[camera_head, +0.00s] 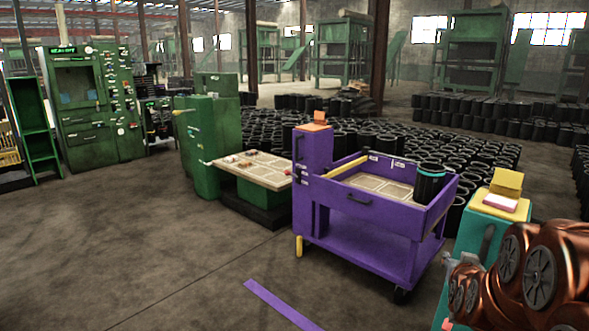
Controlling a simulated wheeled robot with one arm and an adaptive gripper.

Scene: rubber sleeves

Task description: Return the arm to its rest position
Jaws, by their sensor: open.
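Copper-coloured rounded links of my arm fill the lower right corner, bunched close to the camera. My gripper cannot be made out among them. A purple cart (365,258) stands just left of and beyond the arm. A black rubber sleeve (428,187) with a teal band stands upright in the right end of its top tray. The rest of that tray holds flat, light-coloured panels and no other sleeve.
A teal stand (470,232) with yellow and pink items on top is right beside my arm. A green machine with a light table (250,170) stands left of the cart. Many black sleeves (470,150) cover the floor behind. The left foreground floor is clear.

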